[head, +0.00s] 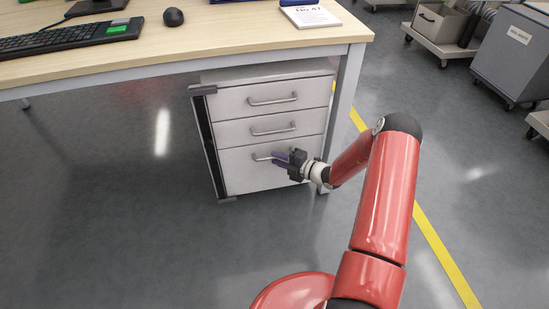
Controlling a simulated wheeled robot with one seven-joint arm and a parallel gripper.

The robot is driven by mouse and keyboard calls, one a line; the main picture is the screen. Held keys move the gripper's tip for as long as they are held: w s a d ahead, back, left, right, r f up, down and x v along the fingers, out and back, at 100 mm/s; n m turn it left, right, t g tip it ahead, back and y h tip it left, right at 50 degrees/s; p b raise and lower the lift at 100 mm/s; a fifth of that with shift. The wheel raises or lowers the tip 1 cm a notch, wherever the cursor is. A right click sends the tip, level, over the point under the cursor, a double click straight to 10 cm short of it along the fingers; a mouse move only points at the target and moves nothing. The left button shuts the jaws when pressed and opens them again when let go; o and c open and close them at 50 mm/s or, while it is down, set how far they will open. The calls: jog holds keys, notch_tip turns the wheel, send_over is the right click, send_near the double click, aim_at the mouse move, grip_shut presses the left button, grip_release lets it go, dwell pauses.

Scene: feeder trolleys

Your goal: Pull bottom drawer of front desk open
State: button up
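The desk (335,42) has a light wood top and grey legs. A white pedestal with three stacked drawers stands under its right end. The bottom drawer (238,175) is the tallest and looks flush with the drawers above. Its bar handle (262,157) shows on the left part, and the rest is hidden by my gripper. Whether the fingers are closed around the handle cannot be seen.
The middle drawer (240,132) and top drawer (235,103) are above, each with a bar handle. The desk's right leg (345,105) is close to my arm. The floor (150,230) in front of the pedestal is clear. Trolleys (515,60) stand at the upper right.

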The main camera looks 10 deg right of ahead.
jog(key=shift+x, duration=0.9)
grip_shut()
jog(key=shift+s, duration=0.1)
